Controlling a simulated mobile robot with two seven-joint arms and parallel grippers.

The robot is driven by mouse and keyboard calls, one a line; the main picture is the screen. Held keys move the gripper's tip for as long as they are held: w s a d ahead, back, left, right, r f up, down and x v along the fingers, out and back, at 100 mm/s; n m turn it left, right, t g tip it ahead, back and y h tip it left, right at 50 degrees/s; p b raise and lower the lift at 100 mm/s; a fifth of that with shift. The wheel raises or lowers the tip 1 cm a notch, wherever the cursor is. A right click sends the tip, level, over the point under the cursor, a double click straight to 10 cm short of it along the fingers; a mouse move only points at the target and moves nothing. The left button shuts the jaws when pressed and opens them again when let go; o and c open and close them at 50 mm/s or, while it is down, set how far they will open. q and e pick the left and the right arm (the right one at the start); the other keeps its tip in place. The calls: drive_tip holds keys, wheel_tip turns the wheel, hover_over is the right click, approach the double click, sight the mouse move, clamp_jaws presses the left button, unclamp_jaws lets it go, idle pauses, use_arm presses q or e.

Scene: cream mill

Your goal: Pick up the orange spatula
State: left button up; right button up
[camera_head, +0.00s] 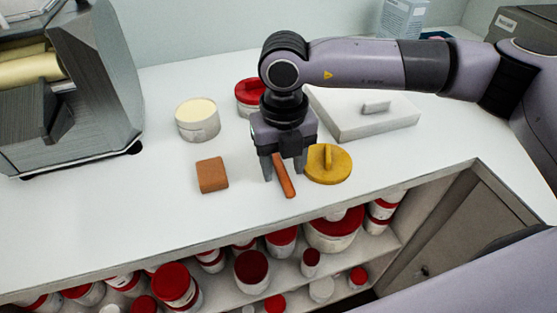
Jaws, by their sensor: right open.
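The orange spatula (285,180) lies on the white counter, a narrow orange strip pointing toward the front edge. Its far end is hidden behind my right gripper (283,176). My right gripper points down over the spatula with its two fingers apart, one on each side of it. I cannot tell how high the fingertips are above the counter. My left gripper is not in view.
A yellow lid with a handle (327,165) sits close to the right finger. An orange-brown block (212,175), a cream tub (198,120), a red-lidded container (249,92) and a white slab (368,113) stand around. A grey machine (95,85) is at left. Red-lidded jars (175,284) fill the shelf below.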

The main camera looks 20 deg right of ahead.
drive_tip(key=shift+f, duration=0.25)
clamp_jaws()
drive_tip(key=shift+r, duration=0.1)
